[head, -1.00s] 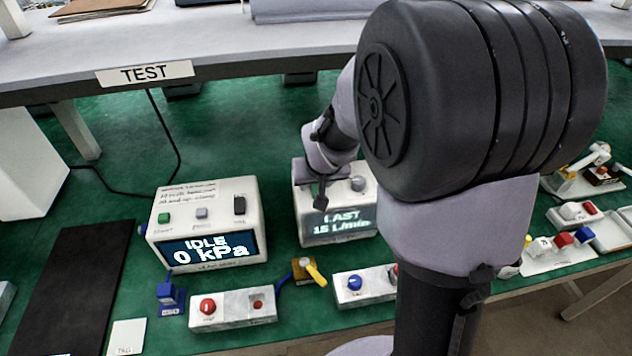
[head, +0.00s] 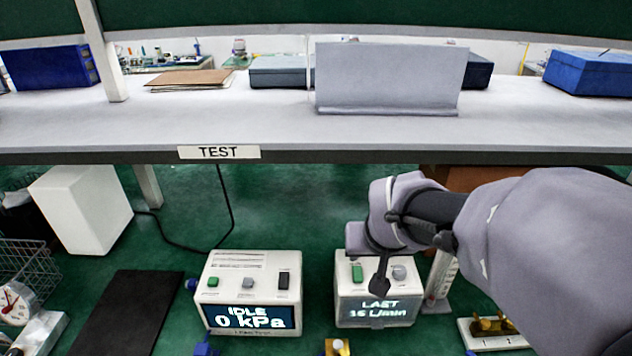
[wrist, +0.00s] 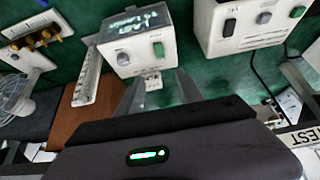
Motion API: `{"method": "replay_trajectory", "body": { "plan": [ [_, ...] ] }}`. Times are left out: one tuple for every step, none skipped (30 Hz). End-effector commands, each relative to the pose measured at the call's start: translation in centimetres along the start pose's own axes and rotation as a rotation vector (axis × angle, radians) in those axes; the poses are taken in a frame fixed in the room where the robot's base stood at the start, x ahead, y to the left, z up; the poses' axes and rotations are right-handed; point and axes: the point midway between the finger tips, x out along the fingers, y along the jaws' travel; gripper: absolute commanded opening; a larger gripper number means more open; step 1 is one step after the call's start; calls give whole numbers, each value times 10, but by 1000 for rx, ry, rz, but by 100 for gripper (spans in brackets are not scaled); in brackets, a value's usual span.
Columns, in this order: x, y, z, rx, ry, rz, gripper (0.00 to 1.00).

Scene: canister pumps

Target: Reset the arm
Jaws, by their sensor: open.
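My gripper (head: 380,280) is in front of a white box with a screen reading LAST and an L/min value (head: 375,295), and it hides part of the box's top. Whether they touch cannot be told from the head view. In the wrist view my gripper (wrist: 160,92) has its two grey fingers apart with nothing between them, and the box (wrist: 140,48) lies beyond the tips. My arm comes in from the right of the head view.
A white box reading IDLE 0 kPa (head: 248,292) stands to the left. A grey shelf with a TEST label (head: 218,152) spans above the green bench. A black mat (head: 125,315), a white block (head: 82,210) and a brass fitting (head: 490,325) are nearby.

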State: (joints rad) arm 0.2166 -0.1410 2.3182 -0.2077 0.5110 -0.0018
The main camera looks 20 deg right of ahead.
Motion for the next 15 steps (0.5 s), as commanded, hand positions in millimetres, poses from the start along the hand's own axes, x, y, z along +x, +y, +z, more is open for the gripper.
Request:
{"method": "replay_trajectory", "body": {
  "plan": [
    [-5,0,0,-1,1,0,44],
    [-6,0,0,-1,0,0,44],
    [-6,0,0,-1,0,0,44],
    [-6,0,0,-1,0,0,44],
    [-6,0,0,-1,0,0,44],
    [-6,0,1,-1,0,0,44],
    [-6,0,1,-1,0,0,44],
    [-6,0,1,-1,0,0,44],
    [-6,0,1,-1,0,0,44],
    [-6,0,1,0,0,0,44],
    [-8,-2,2,3,1,-4,44],
    [-16,-7,9,14,2,-16,44],
    [-25,-14,18,28,1,-32,44],
    [-37,-23,29,46,0,-56,44],
    [-53,-35,49,73,-7,-93,44]
  ]
}}
